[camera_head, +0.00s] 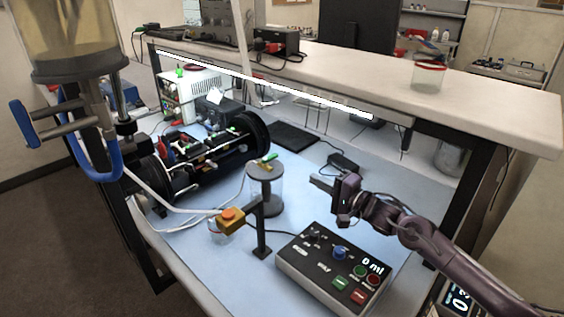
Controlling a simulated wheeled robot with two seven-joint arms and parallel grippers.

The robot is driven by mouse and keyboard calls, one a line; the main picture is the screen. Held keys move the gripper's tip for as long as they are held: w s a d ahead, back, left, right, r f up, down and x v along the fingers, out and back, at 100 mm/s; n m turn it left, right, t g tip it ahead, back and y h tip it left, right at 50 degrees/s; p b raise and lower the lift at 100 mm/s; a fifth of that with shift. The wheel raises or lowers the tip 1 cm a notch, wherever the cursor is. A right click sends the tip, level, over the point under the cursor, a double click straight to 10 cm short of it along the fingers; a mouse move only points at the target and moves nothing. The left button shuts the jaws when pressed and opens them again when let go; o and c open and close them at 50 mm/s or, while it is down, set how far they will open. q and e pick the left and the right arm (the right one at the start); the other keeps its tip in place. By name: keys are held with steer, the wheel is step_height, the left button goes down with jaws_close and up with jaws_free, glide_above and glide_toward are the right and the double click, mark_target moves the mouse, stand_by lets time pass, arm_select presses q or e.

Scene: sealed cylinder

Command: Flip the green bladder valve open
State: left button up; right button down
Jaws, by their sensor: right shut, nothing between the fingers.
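A small green valve lever (268,157) lies on the top cap of a short clear cylinder with grey ends (266,180), held on a black stand. Whether the lever is open or closed is too small to tell. My right gripper (320,183) is to the right of the cylinder, pointing left towards it. It is shut, empty and apart from the lever and cylinder. My left gripper is not in view.
A black control box (330,270) with buttons and a "0 ml" display stands in front of my right arm. An orange-topped block (232,218) with tubes is left of the stand. A large open cylindrical assembly (215,150) lies behind left. A tank (70,40) hangs upper left.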

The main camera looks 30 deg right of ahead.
mark_target(274, 158)
steer(key=p+x, duration=0.2)
steer(key=x, duration=1)
steer(key=shift+r, duration=0.15)
steer(key=shift+w+a+p, duration=0.2)
steer(key=shift+w+p, duration=0.15)
steer(key=shift+w, duration=0.15)
